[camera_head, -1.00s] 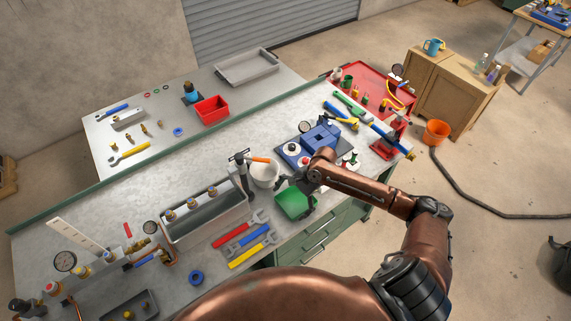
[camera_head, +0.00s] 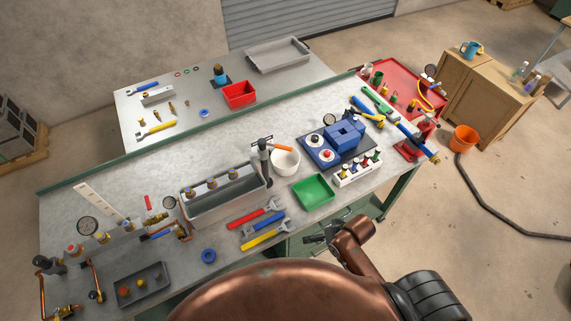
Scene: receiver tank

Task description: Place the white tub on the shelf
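The white tub (camera_head: 286,161) stands upright on the workbench, right of the long grey metal tank (camera_head: 222,205). An orange-handled tool (camera_head: 280,147) lies across or just behind its rim; I cannot tell which. My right gripper (camera_head: 322,239) is low at the bench's front edge, below the green tray and apart from the tub. It is dark, small and seen at an angle, so its finger opening is unclear. My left gripper is not in view. I cannot tell which surface is the shelf.
A green tray (camera_head: 313,190) lies between the tub and the front edge. Blue equipment (camera_head: 340,142) and a white rack of small bottles (camera_head: 358,169) stand to the right. Several wrenches (camera_head: 262,222) lie in front of the tank. A second table (camera_head: 205,122) stands behind the bench.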

